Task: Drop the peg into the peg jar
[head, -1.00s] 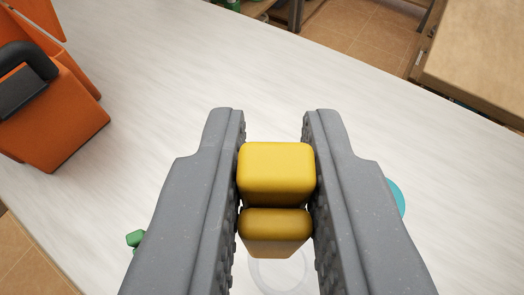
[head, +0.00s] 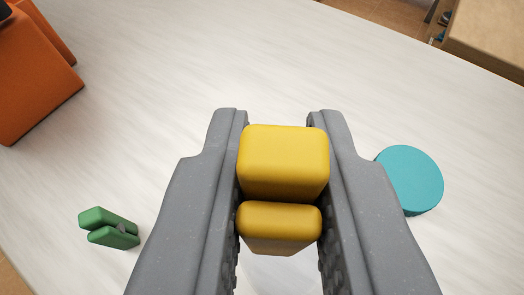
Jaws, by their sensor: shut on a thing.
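My gripper (head: 284,165) is shut on a yellow peg (head: 284,160), a two-part block with a groove between its halves. The peg sits between both fingers, above the white table. I cannot clearly make out a peg jar now; the area below the held peg is mostly covered by the peg and fingers. A green peg (head: 109,228) with a small grey spring lies on the table to the left of my gripper.
A round teal object (head: 409,180) stands on the white table (head: 190,60), just right of my right finger and partly behind it. An orange case (head: 35,85) is at the upper left. A wooden surface (head: 490,35) is at the upper right. The table's middle beyond my gripper is clear.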

